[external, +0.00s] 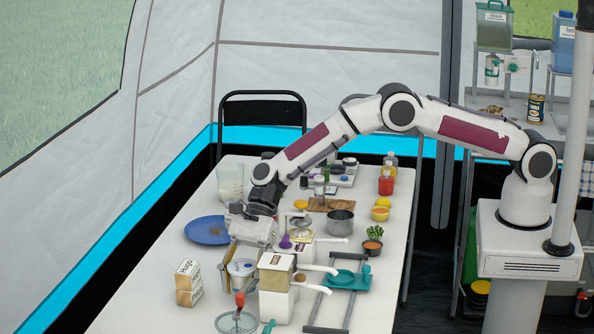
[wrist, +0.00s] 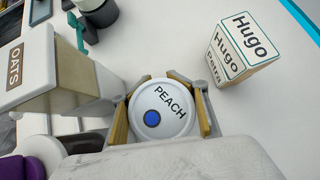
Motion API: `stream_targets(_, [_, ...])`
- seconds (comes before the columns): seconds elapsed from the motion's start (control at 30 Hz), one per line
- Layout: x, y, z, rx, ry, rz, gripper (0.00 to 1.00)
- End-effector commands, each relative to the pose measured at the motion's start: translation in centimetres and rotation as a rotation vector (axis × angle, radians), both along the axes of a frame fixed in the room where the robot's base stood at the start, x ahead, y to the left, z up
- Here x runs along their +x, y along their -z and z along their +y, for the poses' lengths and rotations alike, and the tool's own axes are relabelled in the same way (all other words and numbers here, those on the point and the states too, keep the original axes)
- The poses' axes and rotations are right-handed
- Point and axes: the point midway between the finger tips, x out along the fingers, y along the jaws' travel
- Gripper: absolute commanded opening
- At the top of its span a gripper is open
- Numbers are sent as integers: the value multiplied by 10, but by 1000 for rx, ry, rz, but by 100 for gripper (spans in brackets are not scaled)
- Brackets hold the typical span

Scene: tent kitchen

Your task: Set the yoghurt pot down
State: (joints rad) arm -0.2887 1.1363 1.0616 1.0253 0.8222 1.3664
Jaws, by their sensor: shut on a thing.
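The yoghurt pot (wrist: 164,108) has a round white lid marked PEACH with a blue dot. It sits between the two tan-padded fingers of my gripper (wrist: 162,118) in the wrist view, and the gripper is shut on it. In the external view the pot (external: 241,267) shows its pale lid under my gripper (external: 242,265), over the left part of the white table (external: 150,312). The lid faces the wrist camera. The pot's sides are mostly hidden by the fingers, and I cannot tell whether its base touches the table.
An oats container (external: 276,273) stands close on the right. A red-handled item (external: 238,308) is in front, a blue plate (external: 208,231) behind. Bare table lies around the boxes.

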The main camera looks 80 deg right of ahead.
Motion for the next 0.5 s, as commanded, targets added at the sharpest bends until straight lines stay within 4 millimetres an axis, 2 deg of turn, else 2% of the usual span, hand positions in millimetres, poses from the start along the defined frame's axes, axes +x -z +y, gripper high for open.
stream_targets(0.2, [0,17,0,0,0,-1,7])
stream_targets(0.5, [0,18,0,0,1,-2,7])
